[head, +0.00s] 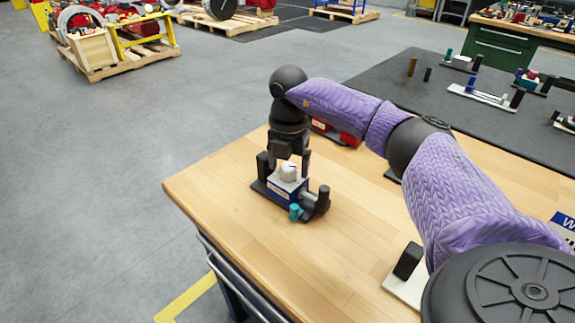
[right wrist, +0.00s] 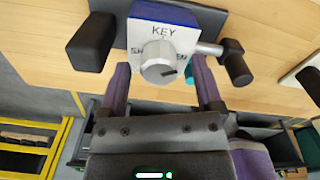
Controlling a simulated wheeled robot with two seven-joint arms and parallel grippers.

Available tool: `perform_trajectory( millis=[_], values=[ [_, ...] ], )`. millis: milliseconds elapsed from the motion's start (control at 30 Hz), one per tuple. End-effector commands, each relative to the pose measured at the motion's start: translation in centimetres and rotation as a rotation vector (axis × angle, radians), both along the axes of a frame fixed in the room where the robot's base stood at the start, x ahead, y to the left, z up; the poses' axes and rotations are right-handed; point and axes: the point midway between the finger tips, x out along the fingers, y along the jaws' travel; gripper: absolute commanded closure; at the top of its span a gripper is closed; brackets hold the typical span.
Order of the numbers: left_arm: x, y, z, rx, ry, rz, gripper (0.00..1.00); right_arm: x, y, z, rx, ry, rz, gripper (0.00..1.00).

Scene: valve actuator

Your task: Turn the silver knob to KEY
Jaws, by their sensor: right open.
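The silver knob (head: 288,172) sits on top of a small blue and white valve unit (head: 287,190) near the left corner of the wooden table. In the right wrist view the knob (right wrist: 159,64) is below the word KEY on the white plate (right wrist: 178,42). Other words at its left and right are partly hidden. A dark mark on the knob lies toward its lower right, not toward KEY. My right gripper (head: 289,166) points down over the unit. It is open, with one finger on each side of the knob and gaps visible. My left gripper is not in view.
A black post (right wrist: 92,40) and a side rod with a black end (right wrist: 235,62) flank the unit. A teal piece (head: 295,212) is at its front. A red object (head: 347,139) lies behind my arm. The table's front middle is clear.

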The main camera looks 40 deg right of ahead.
Motion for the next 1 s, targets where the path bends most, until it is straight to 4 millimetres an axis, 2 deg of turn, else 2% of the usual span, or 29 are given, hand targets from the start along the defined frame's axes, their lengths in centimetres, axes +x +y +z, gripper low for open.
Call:
perform_trajectory(
  millis=[100,333,700,733,1000],
  values=[
    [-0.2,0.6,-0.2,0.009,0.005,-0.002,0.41,0.0,0.0,-0.8,0.000,-0.001,0.000,0.16],
    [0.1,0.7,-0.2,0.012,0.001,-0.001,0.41,0.0,0.0,-0.8,0.001,-0.002,0.001,0.18],
    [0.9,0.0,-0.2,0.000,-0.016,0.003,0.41,0.0,0.0,-0.8,0.001,-0.002,0.001,0.96],
    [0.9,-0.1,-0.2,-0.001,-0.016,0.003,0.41,0.0,0.0,-0.8,0.001,-0.002,0.001,1.00],
    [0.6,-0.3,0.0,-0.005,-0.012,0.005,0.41,0.0,0.0,-0.7,0.001,-0.002,0.023,1.00]
  ],
)
